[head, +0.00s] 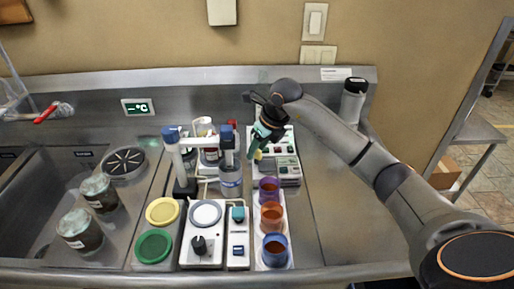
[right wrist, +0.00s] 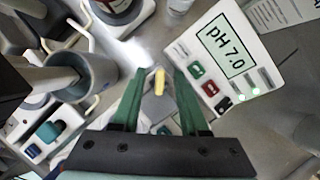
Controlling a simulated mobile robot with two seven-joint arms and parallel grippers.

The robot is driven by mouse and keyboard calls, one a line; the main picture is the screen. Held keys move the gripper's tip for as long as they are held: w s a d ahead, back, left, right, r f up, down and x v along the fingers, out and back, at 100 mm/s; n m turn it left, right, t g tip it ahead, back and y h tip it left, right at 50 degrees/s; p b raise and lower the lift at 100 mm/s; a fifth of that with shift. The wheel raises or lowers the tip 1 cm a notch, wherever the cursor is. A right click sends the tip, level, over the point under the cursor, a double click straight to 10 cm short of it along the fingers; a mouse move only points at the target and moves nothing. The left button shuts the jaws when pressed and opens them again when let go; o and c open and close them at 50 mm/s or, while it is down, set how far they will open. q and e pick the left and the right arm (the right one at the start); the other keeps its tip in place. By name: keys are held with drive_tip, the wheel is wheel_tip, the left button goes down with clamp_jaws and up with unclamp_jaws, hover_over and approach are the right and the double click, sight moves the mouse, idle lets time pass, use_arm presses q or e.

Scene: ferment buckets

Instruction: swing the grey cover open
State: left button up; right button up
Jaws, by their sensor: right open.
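My right gripper (head: 261,143) reaches in from the right and points down beside the white pH meter (head: 285,168). In the right wrist view its green fingers (right wrist: 158,90) are open, with a gap on both sides of a small yellow tab (right wrist: 160,82). A grey piece (right wrist: 157,106) lies below the tab, partly hidden by the gripper; I cannot tell for sure whether it is the grey cover or how far it is open. The meter (right wrist: 225,50) reads pH 7.0 there. My left gripper is not in view.
A grey cylinder (head: 230,183) on a blue-topped stand is left of the gripper. Purple (head: 269,190), orange (head: 272,216) and blue (head: 275,250) cups stand in a row in front. Two dark jars (head: 80,232) are at left. The steel counter (head: 325,215) at right is clear.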

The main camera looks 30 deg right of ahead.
drive_tip(key=shift+w+f, duration=0.1)
drive_tip(key=shift+f, duration=0.15)
clamp_jaws()
drive_tip(key=shift+r, duration=0.1)
idle(1.2)
